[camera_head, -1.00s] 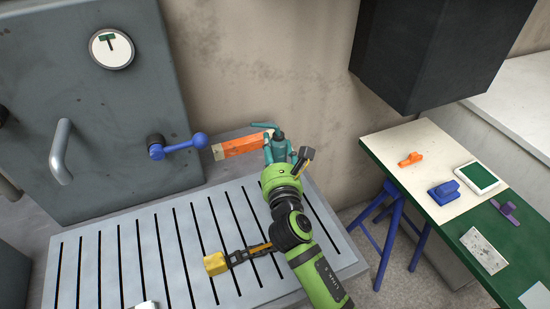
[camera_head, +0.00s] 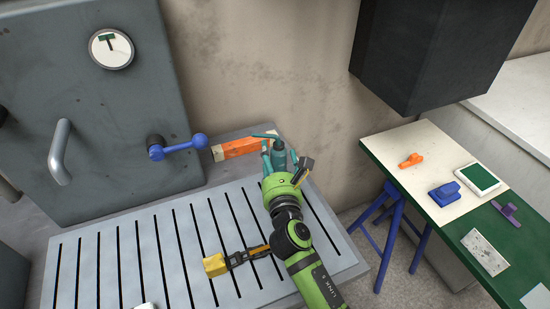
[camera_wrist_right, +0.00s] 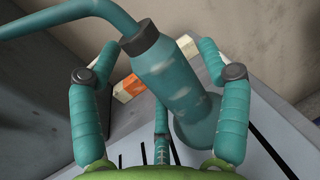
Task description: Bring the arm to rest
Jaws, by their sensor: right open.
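My right gripper (camera_head: 276,165), on my green arm, is open at the back right of the slotted grey table. In the right wrist view its teal fingers (camera_wrist_right: 160,100) are spread on either side of a teal oil can (camera_wrist_right: 165,75). The can has a dark collar and a long bent spout pointing left, and nothing grips it. In the head view the can (camera_head: 278,152) is partly hidden by the gripper. My left gripper is not in view.
An orange-and-white block (camera_head: 240,147) lies behind the slotted table (camera_head: 130,250), near a blue lever (camera_head: 180,147) on a grey cabinet. A yellow-and-black tool (camera_head: 232,259) lies left of my forearm. A side table (camera_head: 425,160) with several small objects stands at right.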

